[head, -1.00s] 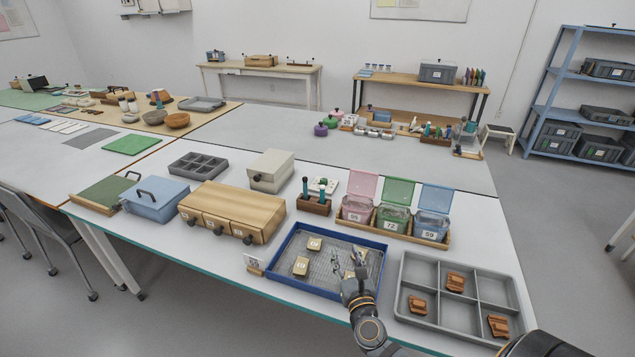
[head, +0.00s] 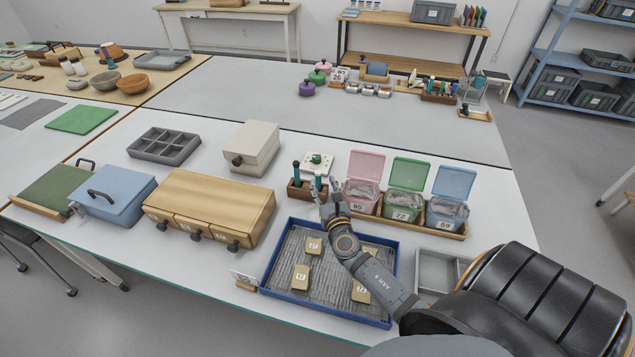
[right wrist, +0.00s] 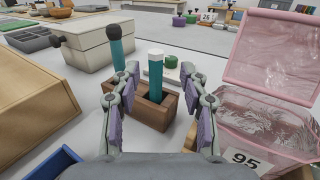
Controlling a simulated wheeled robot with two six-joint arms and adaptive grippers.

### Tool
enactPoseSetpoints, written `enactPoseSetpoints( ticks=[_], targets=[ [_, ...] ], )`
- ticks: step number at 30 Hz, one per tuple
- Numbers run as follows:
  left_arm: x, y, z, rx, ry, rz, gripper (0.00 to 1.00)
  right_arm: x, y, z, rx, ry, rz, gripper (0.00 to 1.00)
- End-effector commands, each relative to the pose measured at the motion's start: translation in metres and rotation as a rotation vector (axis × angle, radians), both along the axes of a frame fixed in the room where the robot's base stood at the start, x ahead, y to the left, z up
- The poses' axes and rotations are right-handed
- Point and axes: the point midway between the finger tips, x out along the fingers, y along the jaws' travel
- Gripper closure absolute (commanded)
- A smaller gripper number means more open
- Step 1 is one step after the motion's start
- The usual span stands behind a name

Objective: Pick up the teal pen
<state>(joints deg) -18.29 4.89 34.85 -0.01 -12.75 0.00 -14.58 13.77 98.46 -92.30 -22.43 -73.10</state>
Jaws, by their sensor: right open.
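A teal pen (right wrist: 157,75) with a white top end stands upright in a small wooden holder (right wrist: 154,110). In the head view the holder (head: 297,190) sits behind the blue tray, and the pen (head: 318,183) is partly covered by my gripper. A second teal stick with a dark round top (right wrist: 116,52) stands in the holder to the pen's left. My right gripper (head: 326,191) is open and empty at the holder. In the right wrist view its fingers (right wrist: 163,88) are spread on either side of the pen, apart from it. My left gripper is out of view.
A pink open-lidded bin (head: 362,194) marked 95 stands close right of the holder. A wooden drawer box (head: 215,200) is to the left, a cream box (head: 252,148) behind left. The blue tray (head: 273,262) with several sherds lies in front.

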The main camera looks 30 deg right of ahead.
Motion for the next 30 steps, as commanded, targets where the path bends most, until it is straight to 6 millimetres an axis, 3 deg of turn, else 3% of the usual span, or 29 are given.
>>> enactPoseSetpoints(
  ticks=[6, 13, 21, 23, 30],
  targets=[
    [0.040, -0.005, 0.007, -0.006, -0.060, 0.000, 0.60, 0.012, -0.002, 0.003, 0.001, -0.001, -0.001, 0.56],
    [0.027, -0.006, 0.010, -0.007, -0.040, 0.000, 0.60, 0.048, -0.011, 0.005, 0.000, -0.001, -0.001, 0.56],
    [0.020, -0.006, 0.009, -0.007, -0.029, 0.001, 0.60, 0.053, -0.013, 0.004, 0.000, 0.001, 0.000, 0.56],
    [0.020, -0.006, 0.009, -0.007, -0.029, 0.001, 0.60, 0.053, -0.013, 0.004, 0.000, 0.000, 0.000, 0.61],
    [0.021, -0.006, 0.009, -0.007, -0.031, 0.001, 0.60, 0.053, -0.013, 0.004, 0.000, 0.000, 0.000, 0.94]
  ],
)
